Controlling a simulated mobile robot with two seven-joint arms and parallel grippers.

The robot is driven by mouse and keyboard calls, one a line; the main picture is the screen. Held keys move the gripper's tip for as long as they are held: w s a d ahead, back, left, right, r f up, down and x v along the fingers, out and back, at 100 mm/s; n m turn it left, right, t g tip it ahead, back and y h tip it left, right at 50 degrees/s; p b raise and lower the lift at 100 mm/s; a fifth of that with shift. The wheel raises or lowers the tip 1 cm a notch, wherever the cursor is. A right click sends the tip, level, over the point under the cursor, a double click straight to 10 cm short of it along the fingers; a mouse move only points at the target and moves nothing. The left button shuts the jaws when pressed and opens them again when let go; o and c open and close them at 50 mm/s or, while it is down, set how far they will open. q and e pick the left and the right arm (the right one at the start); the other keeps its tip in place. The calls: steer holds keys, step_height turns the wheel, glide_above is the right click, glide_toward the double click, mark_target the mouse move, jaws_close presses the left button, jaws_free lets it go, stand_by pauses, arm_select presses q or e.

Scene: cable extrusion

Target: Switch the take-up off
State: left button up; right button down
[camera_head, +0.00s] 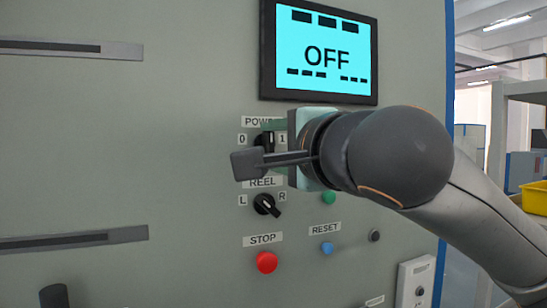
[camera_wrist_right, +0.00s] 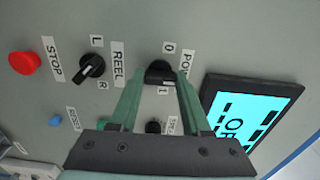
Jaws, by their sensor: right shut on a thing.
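The black POWER knob (camera_head: 264,141) sits on the grey panel between the marks 0 and 1, and my right arm partly covers its label. In the right wrist view the two green fingers of the right gripper (camera_wrist_right: 160,80) reach to either side of the POWER knob (camera_wrist_right: 160,73). The knob's exact angle is hard to tell between the fingers. My left gripper is not in view.
Below are the black REEL selector (camera_head: 266,204), the red STOP button (camera_head: 267,262) and the blue RESET button (camera_head: 327,248). A green button (camera_head: 328,197) is partly behind my arm. A yellow bin (camera_head: 535,197) stands at far right, beyond the panel's blue edge.

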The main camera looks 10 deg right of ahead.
steer(key=n, duration=0.3)
steer(key=shift+n+b, duration=0.4)
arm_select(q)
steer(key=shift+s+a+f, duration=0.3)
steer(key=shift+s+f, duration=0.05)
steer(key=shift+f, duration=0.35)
arm_select(e)
steer(key=n, duration=0.4)
steer(key=shift+n, duration=0.4)
steer(key=shift+c, duration=1.8)
jaws_free()
